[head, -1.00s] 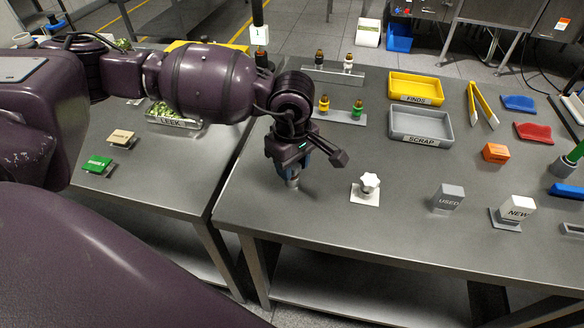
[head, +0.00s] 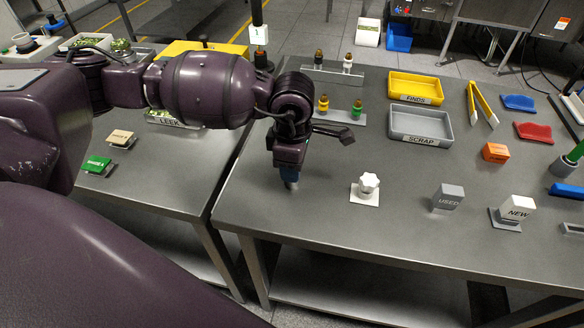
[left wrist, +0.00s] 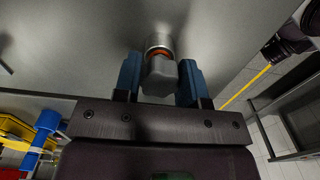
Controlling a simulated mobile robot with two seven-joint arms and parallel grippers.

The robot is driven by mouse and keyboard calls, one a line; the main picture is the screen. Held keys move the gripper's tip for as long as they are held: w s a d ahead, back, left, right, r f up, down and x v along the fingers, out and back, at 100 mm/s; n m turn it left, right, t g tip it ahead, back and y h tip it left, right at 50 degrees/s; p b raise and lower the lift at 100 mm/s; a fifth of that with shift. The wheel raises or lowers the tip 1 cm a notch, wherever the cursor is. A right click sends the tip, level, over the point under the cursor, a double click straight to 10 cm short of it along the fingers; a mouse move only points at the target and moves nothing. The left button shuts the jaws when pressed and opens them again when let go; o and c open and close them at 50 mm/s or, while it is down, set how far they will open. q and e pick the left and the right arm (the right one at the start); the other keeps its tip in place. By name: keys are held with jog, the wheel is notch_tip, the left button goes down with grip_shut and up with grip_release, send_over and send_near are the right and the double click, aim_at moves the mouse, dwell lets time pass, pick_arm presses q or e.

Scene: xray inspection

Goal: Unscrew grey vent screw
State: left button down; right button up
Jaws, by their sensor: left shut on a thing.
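My left gripper (head: 289,184) points down at the near left part of the steel table. In the left wrist view its two blue fingers (left wrist: 159,84) stand either side of the grey vent screw (left wrist: 158,78), shut on it. The screw has a grey faceted head with an orange ring and a metal collar beyond it. In the head view the gripper hides nearly all of the screw. I cannot tell whether its thread is still engaged. My right gripper does not show.
A white star knob (head: 368,185) on a white plate stands just right of the gripper. Further right are the grey USED block (head: 447,198) and white NEW block (head: 517,209). The yellow FINDS tray (head: 416,87) and grey SCRAP tray (head: 421,123) lie behind. Bare table surrounds the gripper.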

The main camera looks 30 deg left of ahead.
pick_arm(q)
jog(key=c, duration=0.6)
grip_release()
jog(key=shift+s+a+f, duration=0.1)
jog(key=shift+s, duration=0.05)
jog(key=shift+r+p, duration=0.35)
jog(key=shift+r, duration=0.45)
jog(key=shift+r+p, duration=0.9)
jog(key=shift+r, duration=1)
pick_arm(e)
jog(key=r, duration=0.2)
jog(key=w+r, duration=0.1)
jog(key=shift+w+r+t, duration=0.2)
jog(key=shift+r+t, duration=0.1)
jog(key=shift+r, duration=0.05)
pick_arm(q)
jog(key=shift+f, duration=0.15)
